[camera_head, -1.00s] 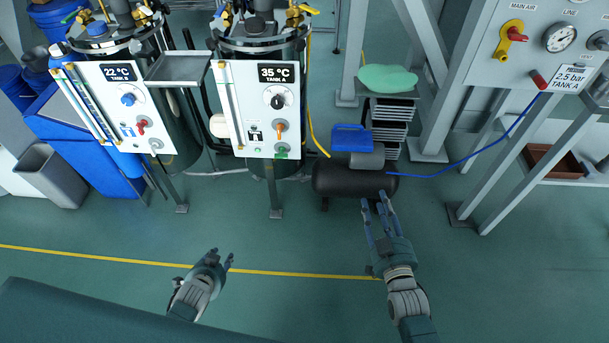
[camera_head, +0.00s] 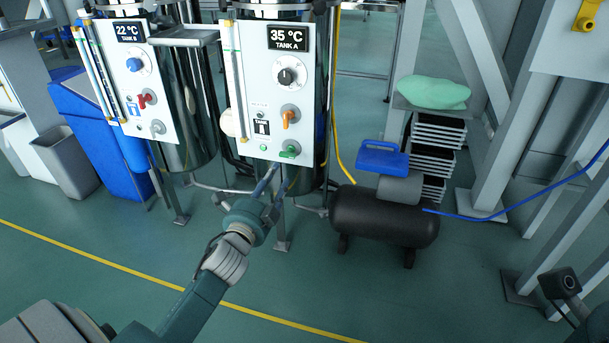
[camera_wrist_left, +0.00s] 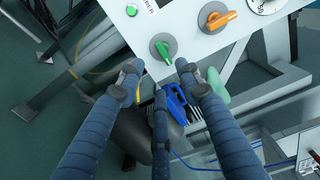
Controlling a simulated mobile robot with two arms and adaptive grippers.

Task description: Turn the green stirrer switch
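The green stirrer switch (camera_head: 289,149) is a small knob on a grey round base, low on the white Tank A panel (camera_head: 259,95). In the left wrist view the green switch (camera_wrist_left: 163,50) lies just beyond the fingertips, between the two upper fingers. My left gripper (camera_head: 277,180) is just below and in front of the panel's lower edge. It also shows in the left wrist view (camera_wrist_left: 158,72), with its three fingers spread apart and nothing between them. No contact with the switch shows.
An orange switch (camera_head: 290,115) and a black dial (camera_head: 287,76) sit above the green one; a green button (camera_head: 264,147) is left of it. A black compressor (camera_head: 384,216) stands right of the tank. The Tank B panel (camera_head: 139,79) is at left. Floor in front is clear.

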